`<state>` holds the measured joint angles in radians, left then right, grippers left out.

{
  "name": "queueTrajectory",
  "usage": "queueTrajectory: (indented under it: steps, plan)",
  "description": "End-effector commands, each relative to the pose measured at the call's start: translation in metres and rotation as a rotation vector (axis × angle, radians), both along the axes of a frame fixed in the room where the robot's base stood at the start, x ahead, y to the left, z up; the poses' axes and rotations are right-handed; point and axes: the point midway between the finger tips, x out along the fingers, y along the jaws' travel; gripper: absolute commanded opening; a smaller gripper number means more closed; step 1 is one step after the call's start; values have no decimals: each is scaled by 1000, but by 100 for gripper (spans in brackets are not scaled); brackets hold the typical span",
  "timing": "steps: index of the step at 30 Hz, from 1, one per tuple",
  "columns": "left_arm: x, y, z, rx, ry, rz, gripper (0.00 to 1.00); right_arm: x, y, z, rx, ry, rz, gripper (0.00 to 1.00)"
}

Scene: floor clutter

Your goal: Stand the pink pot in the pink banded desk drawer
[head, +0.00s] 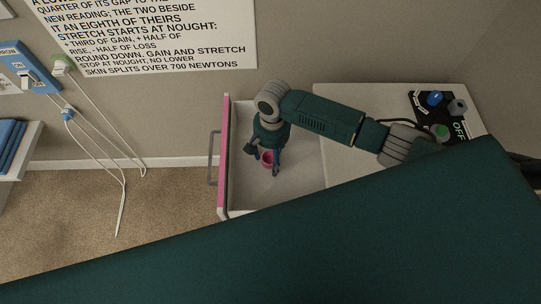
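The desk drawer (243,192) is pulled out, its pink banded front (223,150) facing left with a grey handle. The small pink pot (267,158) is inside the drawer's outline, near its middle and looking roughly upright. My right gripper (266,157) reaches down into the drawer with one finger on each side of the pot. The fingers are very close to it, but whether they press on it is unclear. Whether the pot's base touches the drawer floor is hidden. My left gripper is not in view.
The white desk top (350,97) carries a black control panel (432,104) with knobs and a green button. A wall poster (150,35), blue power strip (29,70) and hanging white cables are left. The drawer around the pot looks empty.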

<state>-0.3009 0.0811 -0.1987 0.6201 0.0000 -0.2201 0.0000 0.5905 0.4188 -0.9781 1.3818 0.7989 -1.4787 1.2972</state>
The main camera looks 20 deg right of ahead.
Motion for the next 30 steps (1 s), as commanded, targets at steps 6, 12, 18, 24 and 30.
queueTrajectory:
  steps: [6,12,18,24,30]
  plan:
    - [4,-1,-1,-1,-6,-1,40,-9,-5,-8,-15,20,4,58]
    - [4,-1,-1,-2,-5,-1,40,-9,-5,-7,-15,21,5,58]
    - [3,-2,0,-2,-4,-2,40,-6,-4,17,-10,15,5,58]
    - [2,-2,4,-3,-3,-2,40,0,-4,65,-7,8,5,58]
    - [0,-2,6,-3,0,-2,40,4,-6,105,-7,7,4,58]
